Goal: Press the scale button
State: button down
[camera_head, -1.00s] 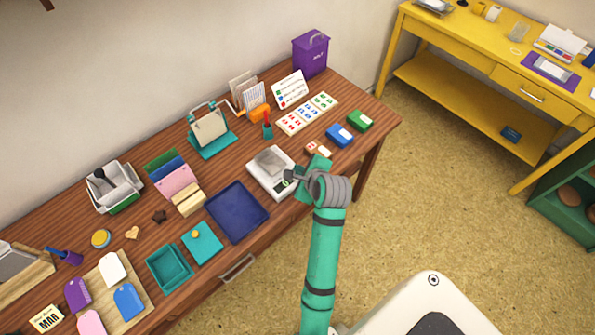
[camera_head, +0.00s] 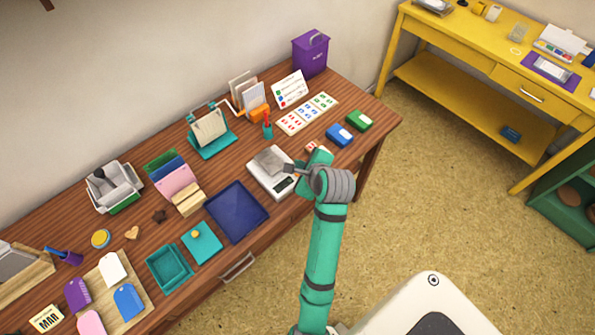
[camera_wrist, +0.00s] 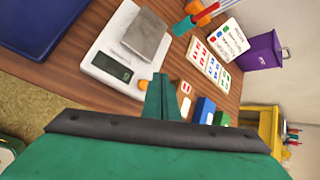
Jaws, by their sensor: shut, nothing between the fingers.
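The white scale (camera_head: 261,184) stands on the wooden table, with a grey plate (camera_head: 270,160) on top and a dark display (camera_head: 283,186) at its front. In the wrist view the scale (camera_wrist: 96,63) is at upper left, with its display (camera_wrist: 112,66) and an orange button (camera_wrist: 145,84) at the front corner. My gripper (camera_wrist: 161,97) is shut and empty, its fingertips close to the orange button. I cannot tell whether they touch. In the head view my gripper (camera_head: 292,169) is by the scale's right side, and the arm hides the button.
A dark blue tray (camera_head: 238,211) lies left of the scale. A blue inkpad (camera_head: 340,135) and green inkpad (camera_head: 360,120) lie to the right.

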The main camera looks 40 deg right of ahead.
notch_tip(320, 180, up, 4)
jog(key=shift+r, duration=0.1)
dwell(0.4)
dwell(0.5)
